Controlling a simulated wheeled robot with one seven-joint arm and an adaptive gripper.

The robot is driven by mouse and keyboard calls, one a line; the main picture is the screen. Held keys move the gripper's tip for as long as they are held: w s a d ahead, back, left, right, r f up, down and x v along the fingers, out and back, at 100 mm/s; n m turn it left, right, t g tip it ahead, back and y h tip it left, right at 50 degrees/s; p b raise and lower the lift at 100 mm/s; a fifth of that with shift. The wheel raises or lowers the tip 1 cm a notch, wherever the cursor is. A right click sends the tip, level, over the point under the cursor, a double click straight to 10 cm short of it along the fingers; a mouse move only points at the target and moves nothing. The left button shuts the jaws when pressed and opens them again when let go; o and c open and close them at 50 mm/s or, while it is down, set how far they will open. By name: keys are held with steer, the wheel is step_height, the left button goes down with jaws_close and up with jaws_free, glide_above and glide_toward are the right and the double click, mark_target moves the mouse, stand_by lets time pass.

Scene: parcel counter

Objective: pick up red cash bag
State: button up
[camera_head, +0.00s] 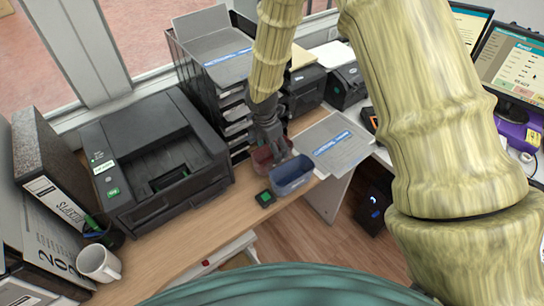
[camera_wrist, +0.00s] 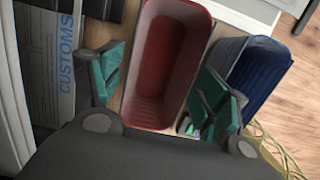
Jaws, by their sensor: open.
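The red cash bag (camera_wrist: 172,65) looks like an open-topped red tub with a pale rim, and it seems empty inside. In the head view the red cash bag (camera_head: 262,160) sits on the wooden counter, partly hidden by my gripper (camera_head: 269,142). In the wrist view my gripper (camera_wrist: 160,75) is open, with one green-padded finger on each side of the red tub. The fingers appear above or beside its walls; I cannot tell whether they touch it. Nothing is held.
A blue tub (camera_head: 292,176) stands close on the right of the red one. A stack of trays (camera_head: 205,70) and a printer (camera_head: 155,160) stand to the left. A grey sheet (camera_head: 335,143) lies to the right.

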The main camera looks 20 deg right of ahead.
steer(key=shift+d+f, duration=0.15)
steer(key=shift+f, duration=1)
steer(key=c, duration=0.9)
steer(key=shift+o, duration=0.2)
steer(key=shift+r, duration=0.1)
